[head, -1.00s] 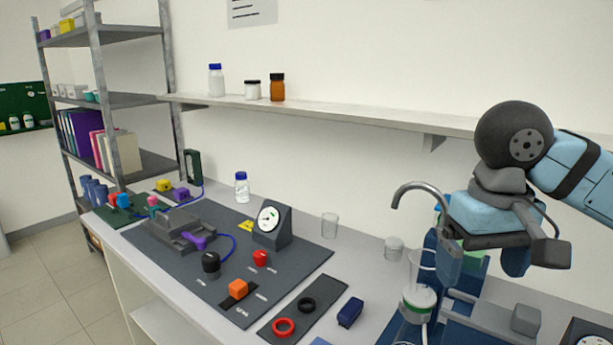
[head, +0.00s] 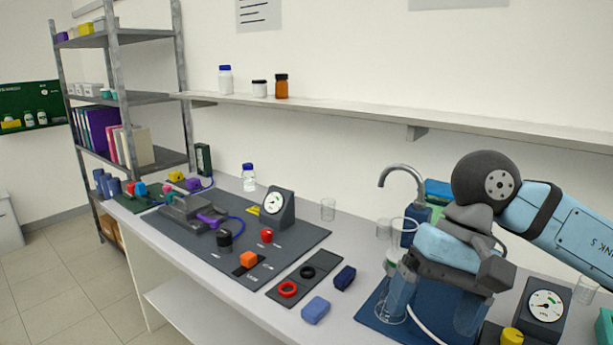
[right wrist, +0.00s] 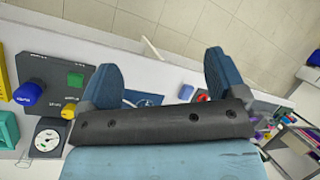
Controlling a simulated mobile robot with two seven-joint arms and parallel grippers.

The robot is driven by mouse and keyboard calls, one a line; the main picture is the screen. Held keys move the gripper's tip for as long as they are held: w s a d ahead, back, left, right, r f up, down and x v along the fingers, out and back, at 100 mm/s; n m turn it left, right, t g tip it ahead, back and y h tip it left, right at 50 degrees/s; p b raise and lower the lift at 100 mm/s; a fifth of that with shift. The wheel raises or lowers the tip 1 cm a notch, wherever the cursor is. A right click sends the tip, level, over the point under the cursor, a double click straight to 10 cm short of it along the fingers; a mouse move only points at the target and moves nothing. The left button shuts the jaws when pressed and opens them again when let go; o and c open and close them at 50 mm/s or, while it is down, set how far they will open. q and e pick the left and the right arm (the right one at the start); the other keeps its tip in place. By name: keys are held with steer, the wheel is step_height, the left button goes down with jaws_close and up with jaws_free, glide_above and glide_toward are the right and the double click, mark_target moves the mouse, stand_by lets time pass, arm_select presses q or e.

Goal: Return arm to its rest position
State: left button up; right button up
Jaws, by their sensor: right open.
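My right arm (head: 555,215) comes in from the right in the head view, bent at a dark round joint. Its right gripper (head: 432,312) hangs low over the blue mat at the right part of the bench. The gripper is open, with nothing seen between its fingers. In the right wrist view, its two blue fingers (right wrist: 160,76) stand wide apart with bench and floor beyond them. Clear glassware (head: 390,312) stands close by the gripper's left side, partly hidden; I cannot tell whether they touch. My left gripper is not in view.
A curved tap (head: 402,170) and a gauge box (head: 543,308) with a yellow knob (head: 511,336) are near the arm. A wall shelf (head: 420,123) runs behind. A grey mat (head: 300,245) with a gauge, knobs and a clamp lies left. Floor (head: 60,280) is clear.

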steer(key=s+a+r+m+g+y+p, duration=0.1)
steer(key=s+a+m+g+y+p, duration=0.25)
steer(key=a+m+g+y, duration=0.45)
steer(key=w+d+f+n+t+y+p, duration=0.2)
steer(key=w+f+n+t, duration=0.3)
steer(key=n+t, duration=0.95)
steer(key=w+d+f+n+t+y+p, duration=0.1)
steer(key=w+d+f+n+t, duration=0.15)
steer(key=f+n+t, duration=0.85)
steer(key=s+d+f+m+g+h+p, duration=0.1)
steer(key=s+d+f+m+g+h, duration=0.1)
steer(key=s+f+m+h, duration=0.4)
steer(key=s+d+f+m+g+h+p, duration=0.1)
steer(key=s+d+f+m+h, duration=0.4)
steer(key=f, duration=1)
steer(key=s+m+g, duration=0.1)
steer(key=s+m, duration=0.2)
steer(key=s, duration=0.1)
steer(key=shift+d+f+h+p, duration=0.3)
steer(key=shift+f+h+p, duration=0.05)
steer(key=shift+h+p, duration=0.05)
